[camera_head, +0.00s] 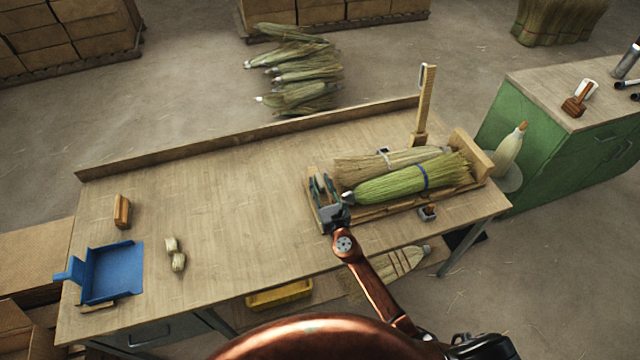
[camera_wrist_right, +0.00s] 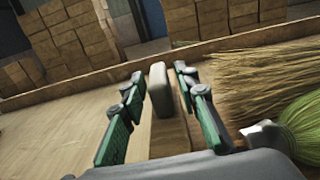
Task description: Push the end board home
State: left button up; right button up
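A low wooden rack (camera_head: 385,212) stands at the right end of the workbench, holding a green broom head (camera_head: 405,186) with a blue band and a tan bundle (camera_head: 375,166). The end board (camera_wrist_right: 172,132) is a wooden piece with a pale rounded block at its far end. My right gripper (camera_head: 323,182) is at the rack's left end. In the right wrist view its green-padded fingers (camera_wrist_right: 160,104) are apart on either side of the board, with gaps showing. How the board sits in the rack is partly hidden by the gripper. My left gripper is not in view.
A wooden upright (camera_head: 422,105) stands behind the rack. A blue dustpan-like tray (camera_head: 115,272), a brown block (camera_head: 122,211) and small pale pieces (camera_head: 175,255) lie at the left. The bench middle is clear. A green cabinet (camera_head: 530,140) stands at the right.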

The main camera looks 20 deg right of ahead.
grip_shut()
dwell(0.5)
